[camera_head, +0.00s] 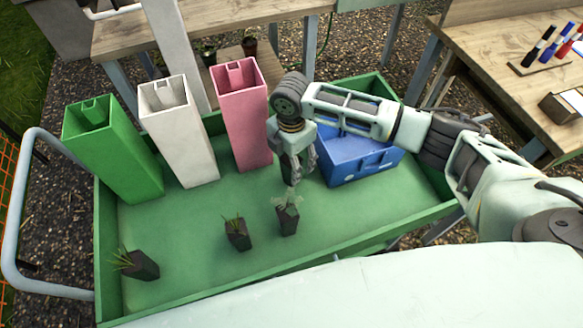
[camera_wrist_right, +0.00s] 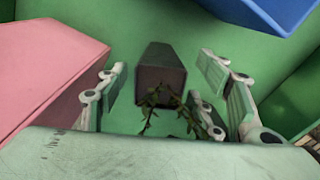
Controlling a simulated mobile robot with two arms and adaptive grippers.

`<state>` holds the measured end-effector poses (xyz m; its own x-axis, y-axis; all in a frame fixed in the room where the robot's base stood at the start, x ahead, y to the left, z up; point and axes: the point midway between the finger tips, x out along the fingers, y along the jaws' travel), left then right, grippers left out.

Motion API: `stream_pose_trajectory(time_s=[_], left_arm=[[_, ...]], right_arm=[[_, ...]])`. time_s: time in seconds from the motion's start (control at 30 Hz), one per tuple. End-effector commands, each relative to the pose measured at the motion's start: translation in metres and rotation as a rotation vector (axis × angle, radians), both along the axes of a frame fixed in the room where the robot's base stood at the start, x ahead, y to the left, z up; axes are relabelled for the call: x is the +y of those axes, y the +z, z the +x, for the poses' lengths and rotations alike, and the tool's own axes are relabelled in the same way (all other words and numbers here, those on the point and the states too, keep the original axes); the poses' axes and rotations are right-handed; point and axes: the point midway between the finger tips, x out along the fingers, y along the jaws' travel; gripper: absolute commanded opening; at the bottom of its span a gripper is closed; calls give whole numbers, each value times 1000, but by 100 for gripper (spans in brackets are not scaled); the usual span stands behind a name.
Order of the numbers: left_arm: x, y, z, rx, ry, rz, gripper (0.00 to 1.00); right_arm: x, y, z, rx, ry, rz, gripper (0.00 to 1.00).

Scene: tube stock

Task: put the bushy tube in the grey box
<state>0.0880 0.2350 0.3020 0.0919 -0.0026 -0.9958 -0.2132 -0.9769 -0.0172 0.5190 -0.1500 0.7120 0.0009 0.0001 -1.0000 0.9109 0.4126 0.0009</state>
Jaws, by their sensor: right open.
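The bushy tube (camera_head: 288,220) is a dark pot with leafy sprigs on the green cart bed, the rightmost of three tubes. The right gripper (camera_head: 291,182) is open just above it, its fingertips close to the sprigs. In the right wrist view the tube (camera_wrist_right: 160,68) shows between the spread fingers (camera_wrist_right: 160,88), with leaves trailing towards the camera. I cannot tell whether the fingers touch the leaves. The grey box (camera_head: 180,130) is the tall pale one, standing between the green and pink boxes. My left gripper is not in view.
A tall green box (camera_head: 115,150) and pink box (camera_head: 243,115) flank the grey one. A blue crate (camera_head: 350,158) stands right of the gripper. Two spiky-leaved tubes, middle (camera_head: 238,236) and left (camera_head: 140,266), stand on the bed (camera_head: 190,225). Low walls edge the cart.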

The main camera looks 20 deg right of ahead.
Motion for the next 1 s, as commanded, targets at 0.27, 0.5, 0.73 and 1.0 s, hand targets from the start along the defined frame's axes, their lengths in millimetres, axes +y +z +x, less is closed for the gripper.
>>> stream_pose_trajectory(time_s=[0.27,0.5,0.73,1.0], left_arm=[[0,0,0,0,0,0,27],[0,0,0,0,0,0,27],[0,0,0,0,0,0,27],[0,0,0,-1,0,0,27]], right_arm=[[0,-7,0,0,0,0,61],[0,-6,0,0,0,0,42],[0,-6,0,0,0,0,22],[0,-6,0,-1,0,0,1]])
